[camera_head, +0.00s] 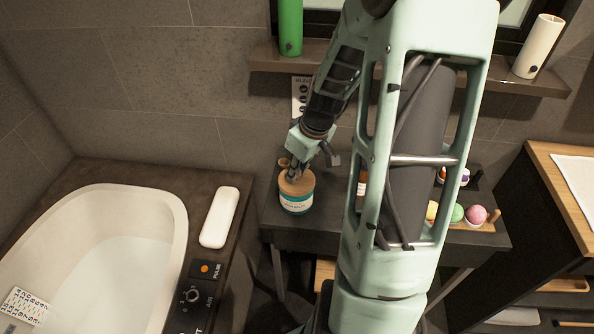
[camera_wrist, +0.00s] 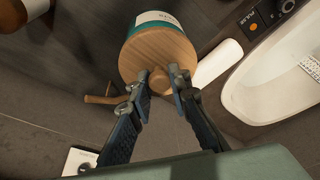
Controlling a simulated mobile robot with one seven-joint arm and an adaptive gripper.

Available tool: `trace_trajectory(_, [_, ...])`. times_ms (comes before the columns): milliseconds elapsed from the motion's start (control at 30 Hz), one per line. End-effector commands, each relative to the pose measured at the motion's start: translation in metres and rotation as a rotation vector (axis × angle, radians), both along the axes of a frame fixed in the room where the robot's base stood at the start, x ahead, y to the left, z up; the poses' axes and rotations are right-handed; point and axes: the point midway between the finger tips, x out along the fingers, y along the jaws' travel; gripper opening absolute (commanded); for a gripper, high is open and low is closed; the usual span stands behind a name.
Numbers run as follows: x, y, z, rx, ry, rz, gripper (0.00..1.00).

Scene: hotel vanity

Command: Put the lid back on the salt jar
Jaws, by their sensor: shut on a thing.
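The salt jar (camera_head: 296,204) stands upright near the left end of the dark vanity table in the head view, with a teal and white label. Its round wooden lid (camera_head: 297,186) is over the mouth, and no gap shows between them. My gripper (camera_head: 294,176) is above the lid, pointing down. In the wrist view the lid (camera_wrist: 150,52) faces the camera with the jar (camera_wrist: 152,19) behind it. Whether the lid is fully seated cannot be told.
A small wooden piece (camera_head: 283,162) is close behind the jar. Coloured balls (camera_head: 457,213) sit on a wooden tray to the right, partly behind my arm. A bathtub (camera_head: 105,240) and a white oblong item (camera_head: 220,217) are left. A shelf (camera_head: 400,72) runs above.

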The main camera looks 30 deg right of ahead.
Motion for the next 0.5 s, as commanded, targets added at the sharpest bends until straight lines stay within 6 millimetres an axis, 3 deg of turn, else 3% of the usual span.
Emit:
trace_trajectory(333, [0.0002,-0.0001,0.0002,-0.001,0.0,0.0,0.0])
trace_trajectory(367, [0.0002,-0.0001,0.0002,-0.001,0.0,0.0,0.2])
trace_trajectory(500, [0.0002,-0.0001,0.0001,0.0,0.0,0.0,0.36])
